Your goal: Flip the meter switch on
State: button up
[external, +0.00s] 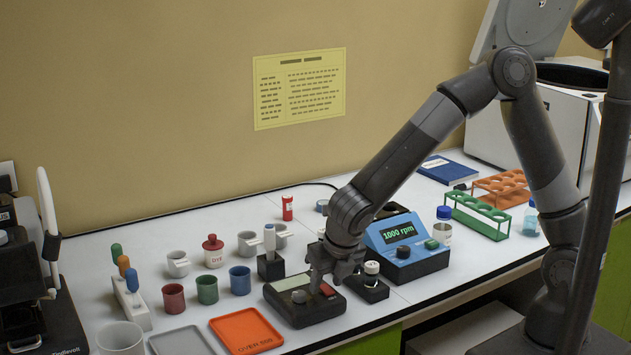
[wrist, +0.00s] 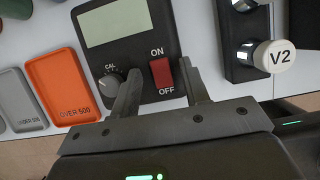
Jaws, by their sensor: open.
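The meter (external: 290,312) is a black box with a blank grey-green display, near the front of the bench. It also shows in the wrist view (wrist: 118,61), with a CAL dial (wrist: 111,84) on its left. Its red rocker switch (wrist: 162,74) sits between the words ON, above, and OFF, below. I cannot tell which end of the rocker is pressed. My gripper (wrist: 159,72) is open and empty, low over the meter. One finger is between the dial and the switch, the other just right of the switch. In the external view my gripper (external: 326,277) partly covers the meter's right side.
A dark block with a V2 knob (wrist: 281,56) is close to the right of the meter. An orange OVER 500 tray (external: 246,331) lies to its left. A blue 1000 rpm device (external: 410,250) stands behind right. Cups (external: 207,289) stand behind left.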

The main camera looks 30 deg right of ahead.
aim_at(329, 289)
jog(key=shift+c, duration=0.3)
grip_shut()
jog(key=shift+w+g, duration=0.25)
jog(key=shift+g, duration=0.55)
jog(key=shift+w+g, duration=0.2)
jog(key=shift+g, duration=0.6)
jog(key=shift+o, duration=0.3)
grip_release()
notch_tip(329, 289, up, 11)
jog(key=s, duration=0.1)
jog(key=shift+f, duration=0.2)
jog(key=shift+d, duration=0.1)
